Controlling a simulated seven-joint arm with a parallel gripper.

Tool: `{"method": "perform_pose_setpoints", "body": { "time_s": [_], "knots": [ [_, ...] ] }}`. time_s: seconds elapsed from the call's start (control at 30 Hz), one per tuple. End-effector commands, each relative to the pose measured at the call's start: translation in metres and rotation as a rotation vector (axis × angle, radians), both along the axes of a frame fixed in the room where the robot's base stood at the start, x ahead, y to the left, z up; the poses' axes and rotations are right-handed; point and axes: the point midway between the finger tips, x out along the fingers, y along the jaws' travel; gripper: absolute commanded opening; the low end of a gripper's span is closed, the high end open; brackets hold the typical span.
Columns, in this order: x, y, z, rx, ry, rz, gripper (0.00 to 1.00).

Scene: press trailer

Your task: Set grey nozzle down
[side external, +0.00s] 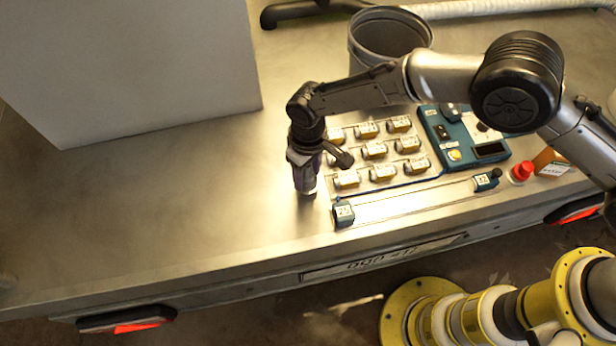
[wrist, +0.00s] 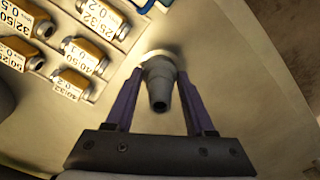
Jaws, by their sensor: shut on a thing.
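The grey nozzle (wrist: 159,84) is a stepped, tapering piece with a dark opening at its narrow end. In the wrist view it sits between the two purple fingers of my gripper (wrist: 160,74), which is shut on it. Its wide end is against a pale round patch on the metal surface. In the side view my gripper (side external: 306,188) points down, low over the metal table (side external: 190,205), left of the rack of labelled nozzles. The fingers mostly hide the nozzle there, and I cannot tell whether it touches the table.
A blue-ended rail (side external: 420,203) lies in front. A teal control box (side external: 462,150), a red button (side external: 522,170) and a grey bucket (side external: 365,50) are nearby.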

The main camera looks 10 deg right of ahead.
Motion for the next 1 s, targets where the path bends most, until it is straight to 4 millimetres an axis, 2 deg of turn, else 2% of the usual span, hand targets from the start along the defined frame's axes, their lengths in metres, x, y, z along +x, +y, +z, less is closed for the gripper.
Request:
{"method": "perform_pose_setpoints", "body": {
  "time_s": [0.1, 0.17, 0.53, 0.57, 0.6, 0.7, 0.73, 1.0],
  "knots": [
    [-0.001, -0.001, -0.02, -0.004, 0.003, 0.0, 0.0],
    [-0.001, -0.001, -0.025, -0.002, 0.001, 0.0, 0.0],
    [-0.001, -0.001, -0.029, -0.002, 0.001, 0.0, 0.0],
    [-0.001, -0.001, -0.03, -0.003, 0.002, 0.0, 0.56],
    [-0.001, -0.001, -0.03, -0.003, 0.002, 0.0, 0.63],
    [-0.001, -0.001, -0.03, -0.003, 0.002, 0.0, 0.81],
    [-0.001, -0.001, -0.03, -0.003, 0.002, 0.0, 0.85],
    [-0.001, -0.001, -0.029, -0.002, 0.001, 0.0, 0.85]
  ]
}}
